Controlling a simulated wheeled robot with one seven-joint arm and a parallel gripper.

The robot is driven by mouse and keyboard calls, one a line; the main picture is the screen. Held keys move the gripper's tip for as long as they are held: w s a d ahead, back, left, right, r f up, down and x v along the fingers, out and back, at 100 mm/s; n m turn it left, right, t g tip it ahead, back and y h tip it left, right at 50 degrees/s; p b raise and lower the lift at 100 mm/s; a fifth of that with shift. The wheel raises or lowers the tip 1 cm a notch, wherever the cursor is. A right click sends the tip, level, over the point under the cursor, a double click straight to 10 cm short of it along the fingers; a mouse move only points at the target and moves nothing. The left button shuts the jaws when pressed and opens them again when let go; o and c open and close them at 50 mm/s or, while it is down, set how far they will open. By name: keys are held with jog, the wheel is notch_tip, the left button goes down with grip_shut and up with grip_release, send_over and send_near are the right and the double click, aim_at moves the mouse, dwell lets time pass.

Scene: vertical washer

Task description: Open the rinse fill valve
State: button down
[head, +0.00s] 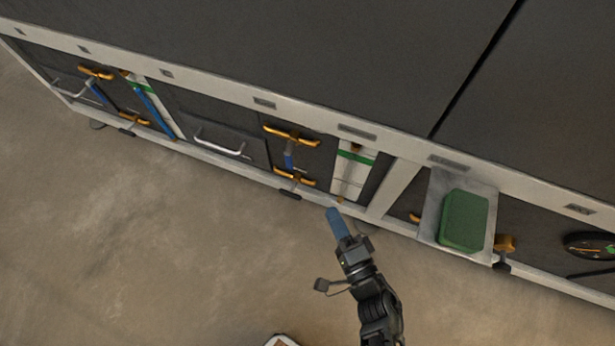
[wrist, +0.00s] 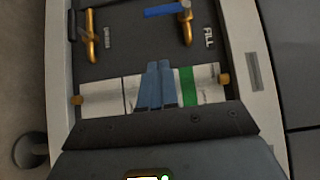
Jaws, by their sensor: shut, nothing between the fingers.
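My gripper (head: 334,213) is shut and empty, its blue fingers together. In the wrist view its fingertips (wrist: 160,66) overlap the white gauge strip with the green band (wrist: 187,88); contact cannot be told. Past the tips, a brass valve (wrist: 187,28) is beside the label FILL (wrist: 208,37). Its blue lever (wrist: 163,11) points left, away from the label, near the top edge. In the head view the upper brass pipe (head: 290,134) and a blue lever (head: 288,160) are in the middle bay, left of the gauge strip (head: 352,172). No rinse label is legible.
A second brass pipe (wrist: 91,36) stands left of the fill valve. The left bay has similar brass pipes (head: 97,72) and a blue lever. A green block (head: 464,220) sits on a grey shelf at right. A silver handle (head: 220,143) protrudes between bays.

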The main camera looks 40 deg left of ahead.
aim_at(290, 156)
dwell(0.3)
jog(key=s+a+b+x, duration=0.1)
jog(key=s+b+x, duration=0.1)
jog(key=b+x, duration=0.5)
jog(key=shift+s+a+x, duration=0.25)
jog(key=shift+s+x, duration=0.15)
jog(key=shift+x, duration=2.6)
jog(key=shift+f, duration=0.1)
